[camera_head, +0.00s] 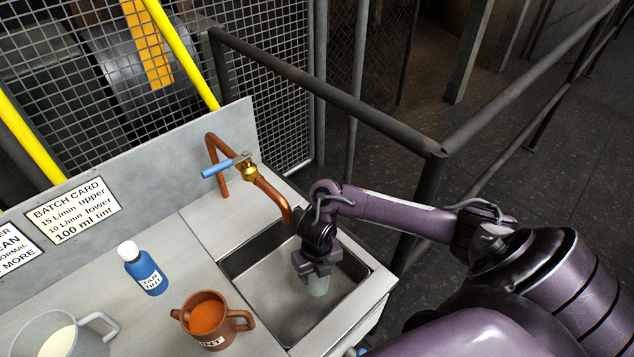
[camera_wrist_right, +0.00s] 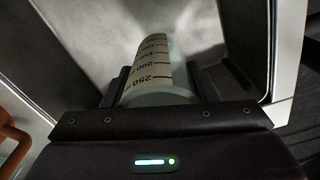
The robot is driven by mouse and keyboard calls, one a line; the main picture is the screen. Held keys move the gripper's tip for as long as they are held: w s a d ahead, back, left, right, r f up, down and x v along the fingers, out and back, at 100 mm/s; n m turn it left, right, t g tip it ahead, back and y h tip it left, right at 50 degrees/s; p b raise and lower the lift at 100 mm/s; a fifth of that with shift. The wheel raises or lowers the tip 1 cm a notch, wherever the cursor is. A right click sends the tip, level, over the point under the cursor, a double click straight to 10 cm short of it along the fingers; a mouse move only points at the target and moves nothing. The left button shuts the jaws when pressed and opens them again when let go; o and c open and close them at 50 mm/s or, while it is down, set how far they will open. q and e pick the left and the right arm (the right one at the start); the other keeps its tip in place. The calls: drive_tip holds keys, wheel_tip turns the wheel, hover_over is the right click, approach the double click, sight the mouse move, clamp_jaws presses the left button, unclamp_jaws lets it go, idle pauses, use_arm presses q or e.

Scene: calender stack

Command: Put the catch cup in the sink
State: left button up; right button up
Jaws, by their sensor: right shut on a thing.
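The catch cup (camera_head: 317,286) is a pale cylinder held low within the outline of the sink (camera_head: 257,312). In the right wrist view the cup (camera_wrist_right: 155,60) shows dark volume marks, among them 200 and 250. My right gripper (camera_head: 316,270) is shut on the cup and points down into the basin. In the wrist view its fingers (camera_wrist_right: 155,88) lie on both sides of the cup. I cannot tell whether the cup's lower end touches the sink floor. My left gripper is not in view.
A copper tap (camera_head: 272,193) with a blue lever (camera_head: 221,168) reaches over the sink's back left. On the counter left of the sink stand a brown jug (camera_head: 189,319) with orange liquid, a blue tint bottle (camera_head: 148,274) and a grey jug (camera_head: 90,340). A metal railing (camera_head: 330,100) runs behind.

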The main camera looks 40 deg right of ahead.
sight(317, 283)
wheel_tip(317, 283, down, 7)
drive_tip(key=shift+b, duration=0.3)
drive_tip(key=shift+f, duration=0.15)
drive_tip(key=o, duration=1)
drive_tip(key=shift+o, duration=0.2)
drive_tip(key=shift+r, duration=0.45)
wheel_tip(317, 283, up, 12)
drive_tip(key=p, duration=0.1)
drive_tip(key=shift+f+p, duration=0.2)
drive_tip(key=shift+p, duration=0.15)
